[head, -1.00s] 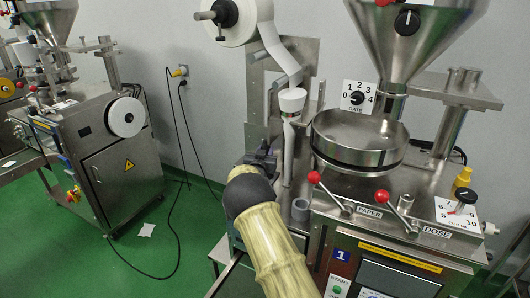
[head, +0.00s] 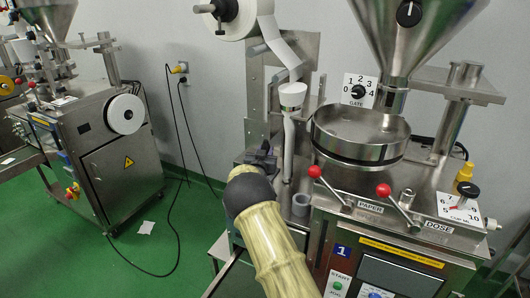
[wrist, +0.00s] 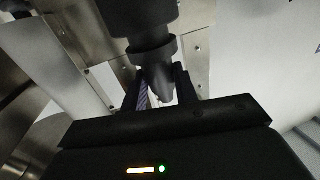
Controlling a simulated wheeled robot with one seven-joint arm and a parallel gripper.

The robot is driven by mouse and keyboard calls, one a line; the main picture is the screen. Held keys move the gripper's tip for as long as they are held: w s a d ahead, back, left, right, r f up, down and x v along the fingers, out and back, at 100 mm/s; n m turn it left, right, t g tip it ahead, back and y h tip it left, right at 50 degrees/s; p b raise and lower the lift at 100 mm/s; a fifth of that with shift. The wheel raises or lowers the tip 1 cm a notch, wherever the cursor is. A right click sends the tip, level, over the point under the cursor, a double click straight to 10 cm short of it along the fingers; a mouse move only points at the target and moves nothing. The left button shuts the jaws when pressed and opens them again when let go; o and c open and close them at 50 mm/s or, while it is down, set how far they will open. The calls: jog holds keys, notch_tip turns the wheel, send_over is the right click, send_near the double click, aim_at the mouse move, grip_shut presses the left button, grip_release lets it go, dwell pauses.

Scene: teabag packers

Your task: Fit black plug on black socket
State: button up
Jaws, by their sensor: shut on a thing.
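My gripper (wrist: 158,90) is shut on a dark tapered piece (wrist: 159,82), which looks like the tail of the black plug. Directly beyond it in the wrist view are a dark collar and a thick black cylinder (wrist: 139,20), which may be the plug's body or the black socket. They appear in line, but I cannot tell where plug and socket meet or whether the plug is seated. In the head view my gripper (head: 263,154) is at the left side of the near packing machine (head: 390,210); my forearm hides part of that area.
A metal plate (wrist: 85,35) rises close beyond the fingers. The near machine carries a steel bowl (head: 360,132), red-knobbed levers (head: 383,190) and a paper roll (head: 230,15). Green floor (head: 190,230) is open at left.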

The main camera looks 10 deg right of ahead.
aim_at(265, 144)
jog(key=shift+f+b, duration=0.5)
jog(key=shift+f, duration=0.2)
jog(key=shift+r, duration=0.2)
jog(key=shift+r+p, duration=1.1)
jog(key=shift+r, duration=1.1)
jog(key=shift+b, duration=0.45)
dwell(0.8)
jog(key=shift+f+b, duration=1.7)
jog(key=shift+f, duration=0.65)
jog(key=o, duration=1.1)
jog(key=shift+f, duration=0.1)
jog(key=shift+s+f, duration=0.1)
jog(key=shift+s, duration=0.05)
